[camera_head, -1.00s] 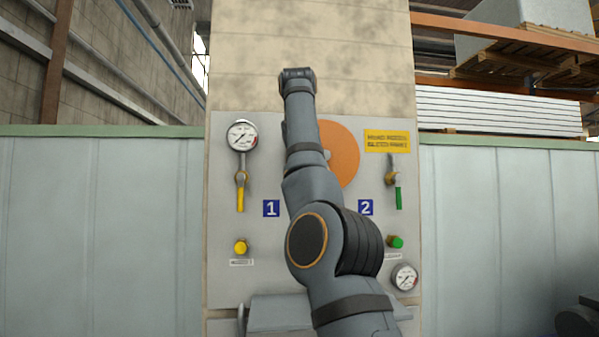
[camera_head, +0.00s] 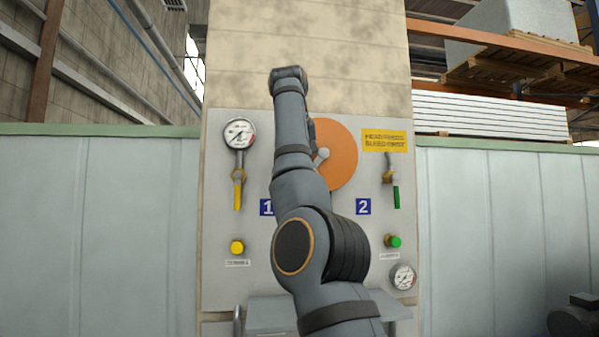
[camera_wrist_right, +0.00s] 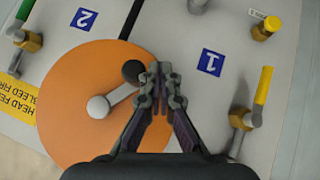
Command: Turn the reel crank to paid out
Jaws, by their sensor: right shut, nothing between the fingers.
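The orange reel disc (camera_head: 343,172) is on the grey panel, partly behind my right arm in the head view. In the right wrist view the disc (camera_wrist_right: 75,130) shows its grey hub (camera_wrist_right: 98,107) and a crank arm (camera_wrist_right: 121,93) reaching to a dark round knob (camera_wrist_right: 132,70). My right gripper (camera_wrist_right: 158,72) is shut and empty, with its fingertips right beside the knob, over the disc's edge. I cannot tell whether they touch. In the head view my arm mostly hides this gripper. My left gripper is not in view.
The panel carries a pressure gauge (camera_head: 239,133) at upper left, another (camera_head: 403,277) at lower right, a yellow valve lever (camera_head: 238,195), a green lever (camera_head: 397,197), a yellow button (camera_head: 237,247) and a green button (camera_head: 394,241). A yellow sign (camera_head: 384,141) is at upper right.

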